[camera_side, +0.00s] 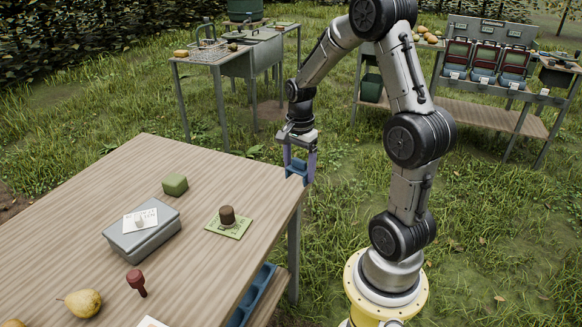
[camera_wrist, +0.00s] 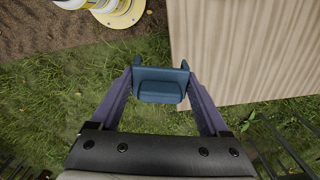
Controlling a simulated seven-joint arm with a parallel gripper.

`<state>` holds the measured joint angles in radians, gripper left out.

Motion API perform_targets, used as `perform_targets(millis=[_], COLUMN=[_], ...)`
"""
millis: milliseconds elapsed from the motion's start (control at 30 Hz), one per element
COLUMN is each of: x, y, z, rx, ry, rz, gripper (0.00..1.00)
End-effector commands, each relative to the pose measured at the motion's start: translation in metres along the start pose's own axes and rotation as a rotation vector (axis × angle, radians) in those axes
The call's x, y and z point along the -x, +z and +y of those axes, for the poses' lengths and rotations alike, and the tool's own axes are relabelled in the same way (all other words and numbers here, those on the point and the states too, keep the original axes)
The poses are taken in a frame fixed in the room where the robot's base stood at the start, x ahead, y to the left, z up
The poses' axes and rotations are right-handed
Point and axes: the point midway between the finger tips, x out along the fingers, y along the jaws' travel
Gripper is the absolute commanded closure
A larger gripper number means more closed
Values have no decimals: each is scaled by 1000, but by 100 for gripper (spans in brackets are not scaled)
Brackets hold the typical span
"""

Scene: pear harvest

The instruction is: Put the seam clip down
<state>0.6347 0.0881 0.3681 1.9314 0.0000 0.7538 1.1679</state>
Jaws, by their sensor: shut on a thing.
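My gripper (camera_side: 299,160) is shut on a blue clip (camera_side: 298,167), which I take to be the seam clip. It is held in the air by the table's far right corner. In the wrist view the clip (camera_wrist: 160,84) sits between the purple fingers of my gripper (camera_wrist: 160,90), with grass below it and the table edge just to the right. The wooden table (camera_side: 85,195) has a grey box (camera_side: 150,238) with a white card on it. A green block (camera_side: 175,185) and a green card (camera_side: 238,228) with a brown cylinder (camera_side: 227,214) on it also lie there.
A red-handled stamp-like thing (camera_side: 136,281) and a pear (camera_side: 84,303) are near the table's front. A blue tray (camera_side: 251,294) is under the right edge. A sink stand (camera_side: 250,55) and a rack bench (camera_side: 500,108) stand behind. The table's middle left is clear.

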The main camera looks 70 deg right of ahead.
Motion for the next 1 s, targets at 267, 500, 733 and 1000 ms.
perform_targets(millis=[267, 500, 733, 1000], x=[20, 35, 28, 6], y=[-2, 0, 21, 40], z=[-8, -92, -154, -174], rx=[11, 100, 184, 231], ry=[-5, -20, -22, -1], rz=[2, 7, 7, 0], gripper=[74, 74, 74, 74])
